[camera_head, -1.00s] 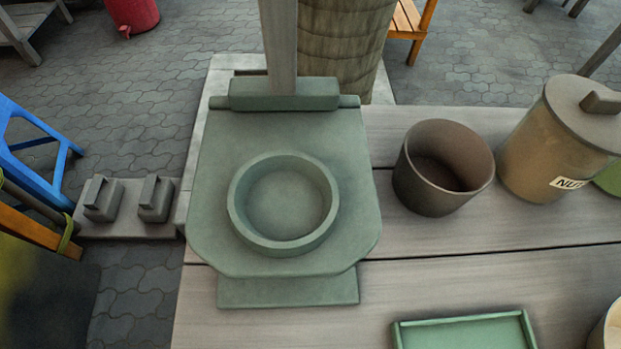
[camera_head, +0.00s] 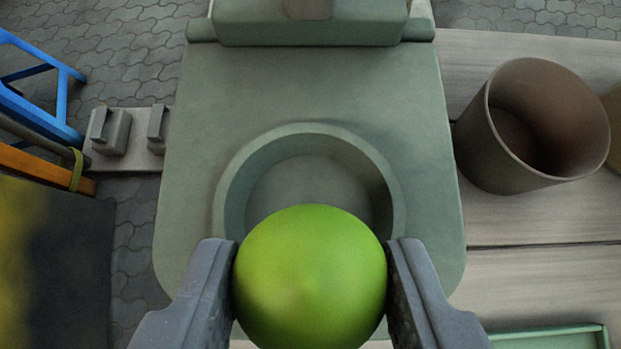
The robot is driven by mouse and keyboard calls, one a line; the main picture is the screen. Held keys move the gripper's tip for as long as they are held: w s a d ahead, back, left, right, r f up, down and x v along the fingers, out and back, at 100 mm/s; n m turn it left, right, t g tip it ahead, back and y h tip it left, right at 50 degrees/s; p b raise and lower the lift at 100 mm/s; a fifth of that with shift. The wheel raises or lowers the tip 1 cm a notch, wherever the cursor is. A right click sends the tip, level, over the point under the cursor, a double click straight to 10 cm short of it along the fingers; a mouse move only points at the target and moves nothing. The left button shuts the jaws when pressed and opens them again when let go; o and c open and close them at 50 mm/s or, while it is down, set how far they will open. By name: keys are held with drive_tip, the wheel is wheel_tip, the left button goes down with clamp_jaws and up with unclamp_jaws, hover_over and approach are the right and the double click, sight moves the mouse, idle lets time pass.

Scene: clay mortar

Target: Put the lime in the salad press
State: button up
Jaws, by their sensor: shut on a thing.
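A bright green lime (camera_head: 310,277) is held between the two grey fingers of my gripper (camera_head: 312,285), at the bottom middle of the view. The salad press (camera_head: 400,120) is a grey-green flat plate with a round raised ring (camera_head: 232,190) forming a shallow cup. The lime appears in front of the near part of the ring and hides it. The cup's far part shows empty. I cannot tell the exact height of the lime above the cup. A hinge block (camera_head: 310,32) crosses the press's far end.
A brown open pot (camera_head: 480,150) stands on the plank table (camera_head: 560,220) right of the press. A green tray edge (camera_head: 550,337) shows at bottom right. Grey blocks (camera_head: 110,132) sit left of the press, near a blue stool (camera_head: 62,100) on the paved ground.

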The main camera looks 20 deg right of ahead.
sight(312, 235)
drive_tip(key=shift+x, duration=1.7)
drive_tip(key=shift+w+r, duration=0.15)
drive_tip(key=o, duration=1.1)
drive_tip(key=shift+d, duration=0.1)
drive_tip(key=shift+c, duration=0.2)
drive_tip(key=shift+r, duration=0.1)
drive_tip(key=v, duration=1.2)
